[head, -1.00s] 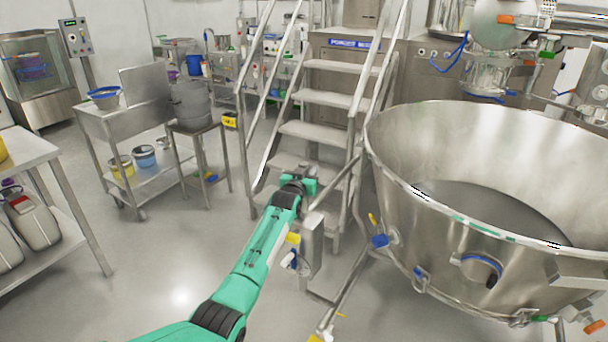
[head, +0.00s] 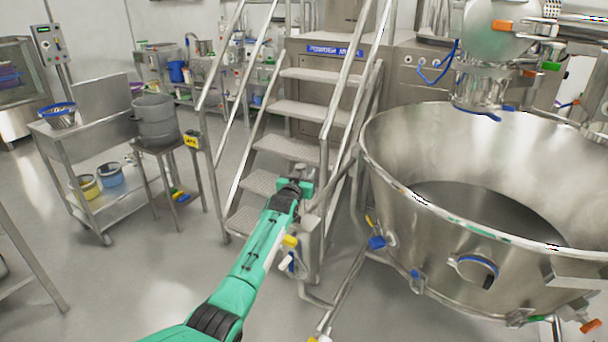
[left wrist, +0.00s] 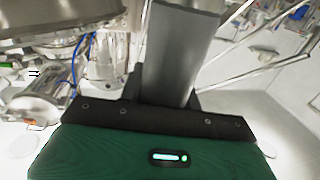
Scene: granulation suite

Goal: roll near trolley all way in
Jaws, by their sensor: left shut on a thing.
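The near trolley is a large round steel bowl (head: 430,225) on a tubular floor frame (head: 345,290), at the right of the head view. A dark, flat surface shows inside the bowl. My left gripper (head: 298,187) is at the top of the trolley's upright handle post (head: 311,240), left of the bowl. It is shut on the handle, though the fingers and grip are mostly hidden by the wrist. The left wrist view shows mainly my own wrist, with steel equipment behind. My right gripper is out of view.
Steel steps with handrails (head: 285,148) stand just beyond my left gripper. Processing equipment with an outlet (head: 482,85) hangs behind and above the bowl. A steel cart (head: 85,140) and a stand with a grey pot (head: 157,120) are at left. The floor (head: 150,280) at front left is clear.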

